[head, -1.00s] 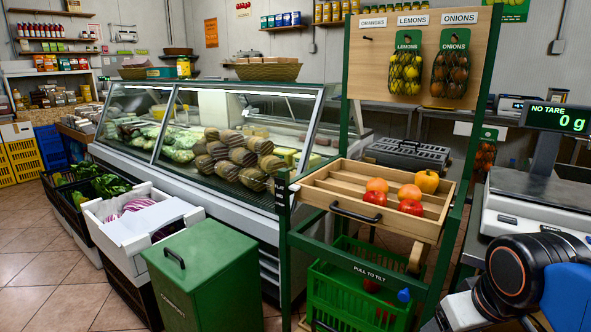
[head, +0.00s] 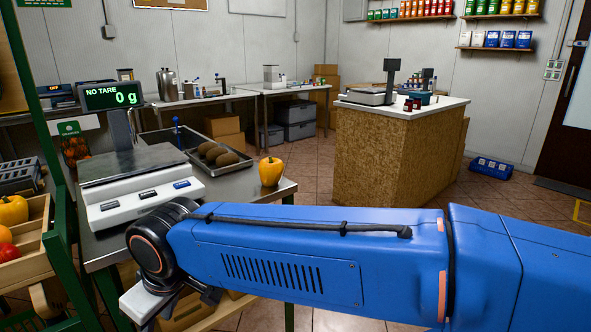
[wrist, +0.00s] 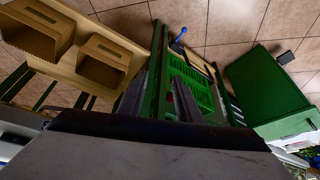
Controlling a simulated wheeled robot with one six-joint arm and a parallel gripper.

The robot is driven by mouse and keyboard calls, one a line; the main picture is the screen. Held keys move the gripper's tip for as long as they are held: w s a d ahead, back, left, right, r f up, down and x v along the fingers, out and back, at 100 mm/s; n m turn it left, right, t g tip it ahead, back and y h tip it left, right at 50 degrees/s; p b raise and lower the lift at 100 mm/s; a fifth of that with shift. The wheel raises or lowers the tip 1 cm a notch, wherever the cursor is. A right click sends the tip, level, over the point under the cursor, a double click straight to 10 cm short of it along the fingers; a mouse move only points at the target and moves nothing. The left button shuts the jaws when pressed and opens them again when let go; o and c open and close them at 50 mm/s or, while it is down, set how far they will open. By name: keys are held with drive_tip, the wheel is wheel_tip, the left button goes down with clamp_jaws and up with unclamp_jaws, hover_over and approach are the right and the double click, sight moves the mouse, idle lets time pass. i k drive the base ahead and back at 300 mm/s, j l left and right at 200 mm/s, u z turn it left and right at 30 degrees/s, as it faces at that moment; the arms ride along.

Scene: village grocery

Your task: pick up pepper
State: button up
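A yellow-orange pepper (head: 270,171) with a green stem stands upright near the right corner of the steel table. A second yellow-orange pepper (head: 13,209) lies in the wooden tray at the left edge of the head view. In the wrist view, the dark fingers of my gripper (wrist: 158,82) look apart, with nothing held between them. My arm crosses the lower head view in front of the table. My gripper's fingers cannot be made out there. No pepper can be made out in the wrist view.
A scale (head: 140,182) and a metal tray (head: 190,150) of brown produce stand on the steel table (head: 235,192). A counter (head: 395,155) stands behind at right, with open floor between. The wrist view shows a green crate (wrist: 193,82) and green bin (wrist: 262,92).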

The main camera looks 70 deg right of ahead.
sight(271, 170)
drive_tip(key=z, duration=1.6)
